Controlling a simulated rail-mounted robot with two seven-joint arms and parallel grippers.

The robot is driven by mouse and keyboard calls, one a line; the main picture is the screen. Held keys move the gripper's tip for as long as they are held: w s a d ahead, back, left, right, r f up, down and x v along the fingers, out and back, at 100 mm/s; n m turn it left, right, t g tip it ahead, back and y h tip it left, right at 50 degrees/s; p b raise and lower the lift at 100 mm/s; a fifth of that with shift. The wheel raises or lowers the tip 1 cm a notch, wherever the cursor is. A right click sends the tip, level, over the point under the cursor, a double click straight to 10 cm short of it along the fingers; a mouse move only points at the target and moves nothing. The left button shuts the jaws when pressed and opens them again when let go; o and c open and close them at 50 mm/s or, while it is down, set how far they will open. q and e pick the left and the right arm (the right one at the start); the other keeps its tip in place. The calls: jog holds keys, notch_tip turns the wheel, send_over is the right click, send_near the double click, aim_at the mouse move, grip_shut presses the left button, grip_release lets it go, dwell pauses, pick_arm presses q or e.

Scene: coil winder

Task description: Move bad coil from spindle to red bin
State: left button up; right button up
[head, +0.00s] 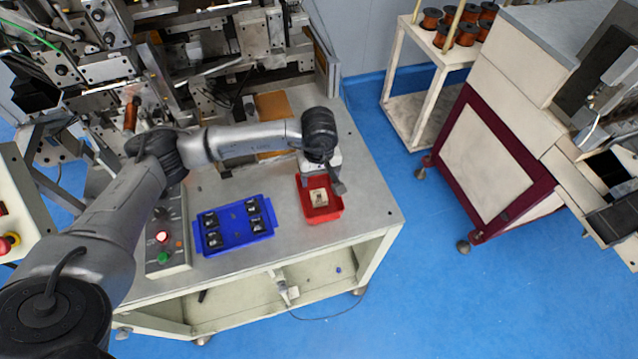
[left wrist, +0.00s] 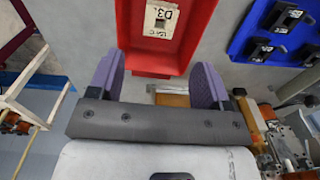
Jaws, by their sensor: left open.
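The red bin (head: 334,212) sits on the grey bench near its right edge. The bin (left wrist: 185,50) and the piece (left wrist: 162,20) also show in the left wrist view. My left gripper (head: 322,178) is above the far side of the bin. Its purple-padded fingers (left wrist: 157,82) are apart with nothing between them. My right gripper is not in view.
A blue tray (head: 233,230) with several dark parts lies left of the bin. A control box (head: 168,255) with lit buttons stands left of it. The winding machine (head: 100,45) fills the back left. A cart with copper spools (head: 432,45) stands at the back right.

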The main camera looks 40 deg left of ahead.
pick_arm(q)
jog(key=s+d+r+n+h, duration=0.25)
jog(key=d+h, duration=0.35)
jog(key=d, duration=0.5)
jog(key=s+d+r+n+h, duration=0.1)
jog(key=s+d+n+h, duration=0.15)
jog(key=d+h, duration=0.6)
jog(key=s+d+r+n+t+h, duration=0.1)
jog(key=d+r+n+t+h, duration=0.4)
jog(key=r+n+t, duration=0.55)
jog(key=s+a+f+n+t+y, duration=0.15)
jog(key=a+f+n+y, duration=0.35)
jog(key=n, duration=0.6)
jog(key=a+f+n+t+y, duration=0.2)
jog(key=a+f+n+y, duration=0.1)
jog(key=n+y, duration=0.65)
jog(key=a+f+n+t+y, duration=0.2)
jog(key=a+f+n+y, duration=0.25)
jog(key=n, duration=0.75)
jog(key=s+a+f+n+g, duration=0.1)
jog(key=s+f+n+g, duration=0.4)
jog(key=s, duration=0.5)
jog(key=s+a+f+n+g, duration=0.1)
jog(key=s+f+n+g, duration=0.4)
jog(key=s, duration=0.5)
jog(key=shift+s+a+f+n+g, duration=0.3)
jog(key=shift+s+f+n+g, duration=0.1)
jog(key=shift+f+g, duration=0.7)
jog(key=shift+r, duration=0.15)
